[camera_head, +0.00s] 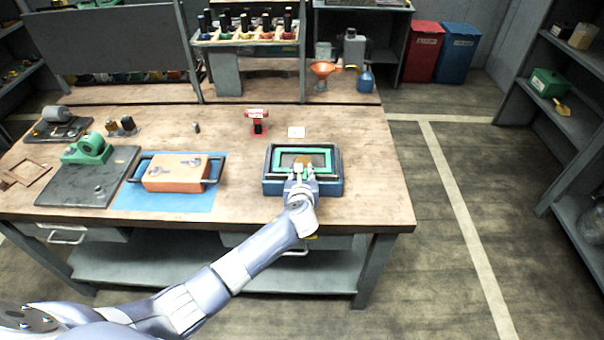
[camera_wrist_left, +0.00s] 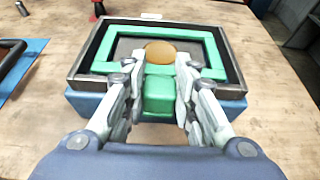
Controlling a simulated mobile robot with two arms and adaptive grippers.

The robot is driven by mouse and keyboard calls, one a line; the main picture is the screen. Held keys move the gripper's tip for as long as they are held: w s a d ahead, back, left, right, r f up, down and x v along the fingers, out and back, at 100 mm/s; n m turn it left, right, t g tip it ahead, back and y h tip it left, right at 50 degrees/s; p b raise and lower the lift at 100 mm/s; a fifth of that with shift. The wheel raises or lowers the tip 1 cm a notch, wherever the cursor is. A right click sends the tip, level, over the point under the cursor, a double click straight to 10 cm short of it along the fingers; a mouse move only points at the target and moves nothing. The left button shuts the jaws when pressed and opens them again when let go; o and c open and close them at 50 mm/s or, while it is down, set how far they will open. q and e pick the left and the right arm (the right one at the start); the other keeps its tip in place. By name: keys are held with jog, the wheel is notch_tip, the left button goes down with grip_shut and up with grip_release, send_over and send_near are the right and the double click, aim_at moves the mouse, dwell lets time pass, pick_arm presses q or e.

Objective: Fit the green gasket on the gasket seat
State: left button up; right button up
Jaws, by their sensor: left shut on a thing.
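The green gasket (camera_head: 322,153) is a rectangular ring with a green block at its near side. The gasket seat (camera_head: 334,187) is a blue box with a dark raised rim, near the table's front right. The gasket lies over the seat, within the rim's outline; I cannot tell whether it rests fully down. In the left wrist view the gasket (camera_wrist_left: 216,52) looks roughly parallel to the rim of the seat (camera_wrist_left: 234,84). My left gripper (camera_head: 304,172) is shut on the gasket's green block, its fingers (camera_wrist_left: 160,95) on both sides. My right gripper is out of view.
An orange block with handles (camera_head: 172,173) sits on a blue mat (camera_head: 135,200) to the left. A green bracket (camera_head: 86,149) stands on a dark plate. A red stand (camera_head: 257,117) and a white card (camera_head: 296,132) lie behind the seat. Table right of the seat is clear.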

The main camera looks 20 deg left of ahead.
pick_arm(q)
jog(key=shift+f, duration=0.45)
jog(key=o, duration=1.1)
jog(key=shift+o, duration=0.2)
jog(key=shift+s, duration=0.1)
